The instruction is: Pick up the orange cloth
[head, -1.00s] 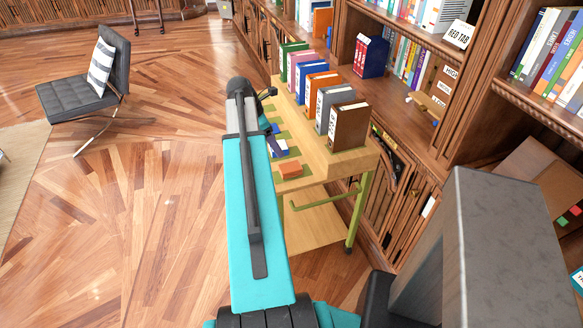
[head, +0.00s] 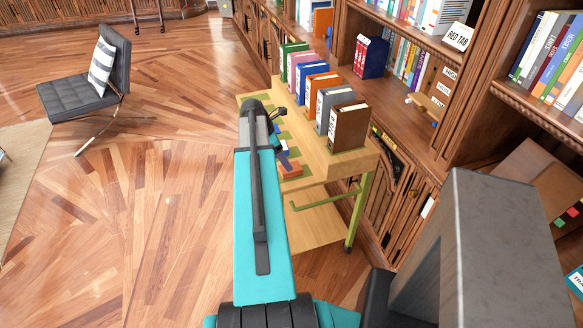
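The orange cloth (head: 291,170) appears as a small folded orange block on a green patch of the wooden cart top (head: 313,164), near its front left. My arm partly covers that side of the cart. My gripper (head: 279,114) shows only as a small dark piece at the far end of my arm, above the cart and farther back than the cloth. It is apart from the cloth in the picture. Its fingertips are too small and hidden to tell whether they are open or shut.
Several upright books (head: 327,102) stand in a row along the cart's right side. Small blue and white items (head: 284,149) lie just behind the cloth. Bookshelves (head: 410,100) rise close on the right. Open wooden floor (head: 130,220) and a black chair (head: 85,95) lie left.

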